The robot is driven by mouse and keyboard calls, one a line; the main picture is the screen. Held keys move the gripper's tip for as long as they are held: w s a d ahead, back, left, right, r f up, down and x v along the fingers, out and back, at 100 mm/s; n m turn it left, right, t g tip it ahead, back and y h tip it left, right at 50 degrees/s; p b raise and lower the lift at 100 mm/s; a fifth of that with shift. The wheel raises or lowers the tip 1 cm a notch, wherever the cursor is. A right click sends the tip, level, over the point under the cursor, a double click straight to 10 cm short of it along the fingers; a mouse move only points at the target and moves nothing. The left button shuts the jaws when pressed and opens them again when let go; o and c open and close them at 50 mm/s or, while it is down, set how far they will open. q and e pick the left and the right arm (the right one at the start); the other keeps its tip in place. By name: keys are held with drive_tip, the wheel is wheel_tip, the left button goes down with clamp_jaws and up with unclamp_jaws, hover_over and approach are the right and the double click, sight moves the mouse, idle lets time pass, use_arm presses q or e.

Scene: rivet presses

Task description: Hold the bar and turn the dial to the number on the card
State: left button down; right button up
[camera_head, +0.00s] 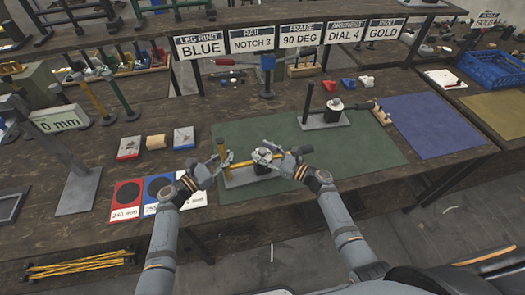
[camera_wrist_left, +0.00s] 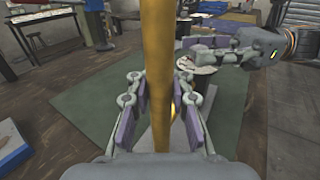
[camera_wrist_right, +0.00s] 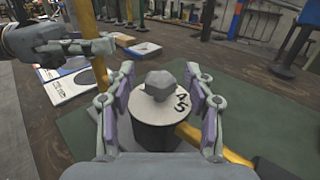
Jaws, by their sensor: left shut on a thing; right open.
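The yellow bar (camera_wrist_left: 155,60) stands upright in the left wrist view. My left gripper (camera_head: 222,160) is shut on it, fingers on both sides. The dial (camera_wrist_right: 145,108) is a white disc on a black cylinder, with a grey faceted knob (camera_wrist_right: 160,84) on top; figures like 4 and 5 show on its right side. My right gripper (camera_wrist_right: 158,78) is open, with one finger on each side of the knob; contact is not clear. In the head view my right gripper (camera_head: 268,155) hides most of the dial. A card (camera_head: 346,34) reads DIAL 4.
The press stands on a green mat (camera_head: 370,155). A second press (camera_head: 323,120) stands behind it. A blue mat (camera_head: 430,125) lies to the right; red and blue cards (camera_head: 127,194) lie at the left front. A grey stand (camera_head: 78,190) is further left.

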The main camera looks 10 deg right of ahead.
drive_tip(key=shift+w+a, duration=0.25)
clamp_jaws()
drive_tip(key=shift+s+a+m+t+h, duration=0.1)
drive_tip(key=shift+m+t+h, duration=0.8)
drive_tip(key=shift+h, duration=0.2)
drive_tip(key=m+t+h, duration=0.2)
drive_tip(key=m+h, duration=0.1)
drive_tip(key=h, duration=0.1)
unclamp_jaws()
